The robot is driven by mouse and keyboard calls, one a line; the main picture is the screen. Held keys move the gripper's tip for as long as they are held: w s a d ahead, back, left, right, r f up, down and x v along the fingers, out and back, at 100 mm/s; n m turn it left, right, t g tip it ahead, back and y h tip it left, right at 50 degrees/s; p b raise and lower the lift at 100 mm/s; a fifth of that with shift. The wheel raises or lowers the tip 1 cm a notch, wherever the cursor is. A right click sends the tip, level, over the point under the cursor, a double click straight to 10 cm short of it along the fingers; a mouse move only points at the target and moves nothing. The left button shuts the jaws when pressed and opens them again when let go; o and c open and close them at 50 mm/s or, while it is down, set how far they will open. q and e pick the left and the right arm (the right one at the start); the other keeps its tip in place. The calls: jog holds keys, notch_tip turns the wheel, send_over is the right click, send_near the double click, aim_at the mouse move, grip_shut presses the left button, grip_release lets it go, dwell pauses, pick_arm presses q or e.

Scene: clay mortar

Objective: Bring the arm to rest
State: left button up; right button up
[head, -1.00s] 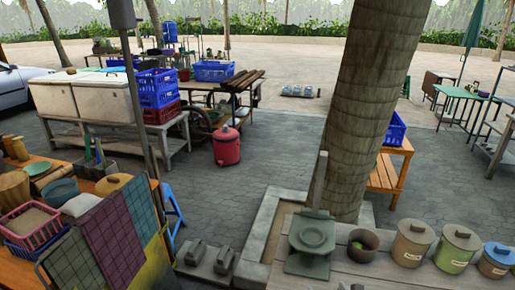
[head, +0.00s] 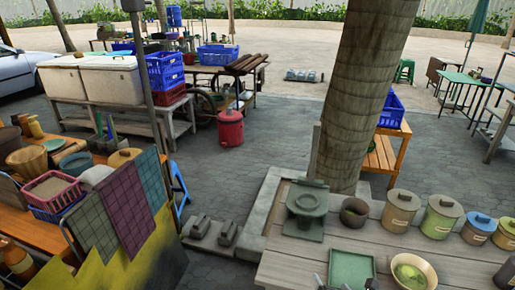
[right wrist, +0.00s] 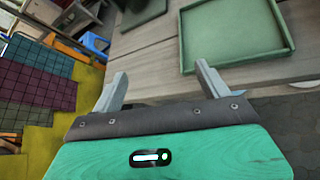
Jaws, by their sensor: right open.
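My right gripper (head: 345,285) shows only its fingertips at the bottom edge of the head view, by the near side of the green tray (head: 352,267). In the right wrist view its two fingers (right wrist: 161,80) stand apart with nothing between them. The tray (right wrist: 240,60) lies beyond them on the wooden table and looks empty. A small dark brown bowl (head: 354,212), perhaps the clay mortar, stands farther back on the table, away from the gripper. My left gripper is not in view.
On the wooden table (head: 382,238) are a green square stand with a dish (head: 306,203), several lidded pots (head: 441,217) and a pale bowl with green contents (head: 411,272). A palm trunk (head: 364,100) rises behind it. A cloth-hung stall (head: 125,203) is at left. Paving lies between.

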jog(key=s+d+f+m+g, duration=0.2)
jog(key=s+m+g, duration=0.7)
jog(key=s+m, duration=1.85)
notch_tip(320, 180, down, 30)
jog(key=w+m+g, duration=0.1)
jog(key=w+m, duration=0.1)
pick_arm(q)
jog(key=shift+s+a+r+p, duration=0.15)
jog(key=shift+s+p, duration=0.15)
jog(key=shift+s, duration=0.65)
pick_arm(e)
jog(key=s+d+f, duration=0.2)
jog(key=s+f, duration=0.7)
jog(key=f, duration=0.1)
jog(key=s+d+f+g, duration=0.1)
jog(key=s+f, duration=0.9)
jog(key=shift+d+h, duration=0.4)
